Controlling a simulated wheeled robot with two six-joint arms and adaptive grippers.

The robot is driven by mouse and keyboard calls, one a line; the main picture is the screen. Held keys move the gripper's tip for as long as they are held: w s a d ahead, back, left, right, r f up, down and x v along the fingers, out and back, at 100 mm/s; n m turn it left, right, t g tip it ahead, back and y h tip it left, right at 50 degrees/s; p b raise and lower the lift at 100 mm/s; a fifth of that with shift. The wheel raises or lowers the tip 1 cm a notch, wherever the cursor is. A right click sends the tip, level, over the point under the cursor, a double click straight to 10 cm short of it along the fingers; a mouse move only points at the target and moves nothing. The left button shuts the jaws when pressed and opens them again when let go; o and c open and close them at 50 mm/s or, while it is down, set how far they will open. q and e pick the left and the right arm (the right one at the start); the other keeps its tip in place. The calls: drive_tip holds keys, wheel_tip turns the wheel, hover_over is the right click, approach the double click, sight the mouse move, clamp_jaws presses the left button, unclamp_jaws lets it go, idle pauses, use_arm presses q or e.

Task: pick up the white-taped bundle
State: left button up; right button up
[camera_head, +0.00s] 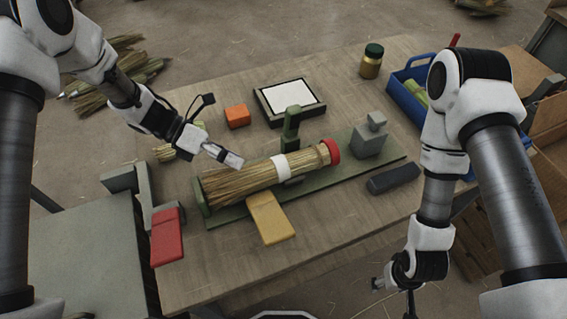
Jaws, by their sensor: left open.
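A straw bundle (235,183) with a white tape band (280,167) around its middle and a red cap at its right end lies slantwise on a long green fixture (345,160) on the workbench. My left gripper (217,130) is open and empty above the bench, just behind the bundle's left half. One finger points toward the bundle; whether it touches is unclear. A small pale bundle (163,153) lies partly hidden beneath my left gripper. My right gripper (392,288) hangs low beyond the bench's front right edge, away from the bundle; its jaw state is unclear.
A green post (291,130) stands behind the bundle and a grey block (371,138) at its right. Yellow (270,218) and red (167,238) pads are in front. An orange block (237,116), framed white panel (289,95), jar (371,62) and blue crate (398,76) stand farther back.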

sight(246, 167)
use_arm(q)
drive_tip(key=x, duration=0.1)
drive_tip(key=p+x, duration=0.1)
drive_tip(key=x, duration=0.1)
drive_tip(key=s+x, duration=0.1)
drive_tip(key=x, duration=0.1)
drive_tip(key=shift+d+r+p, duration=0.3)
drive_tip(key=shift+p, duration=0.05)
drive_tip(key=shift+d+f, duration=0.25)
drive_tip(key=shift+f, duration=0.05)
drive_tip(key=shift+a, duration=0.1)
drive_tip(key=c, duration=1.4)
drive_tip(key=shift+r, duration=0.15)
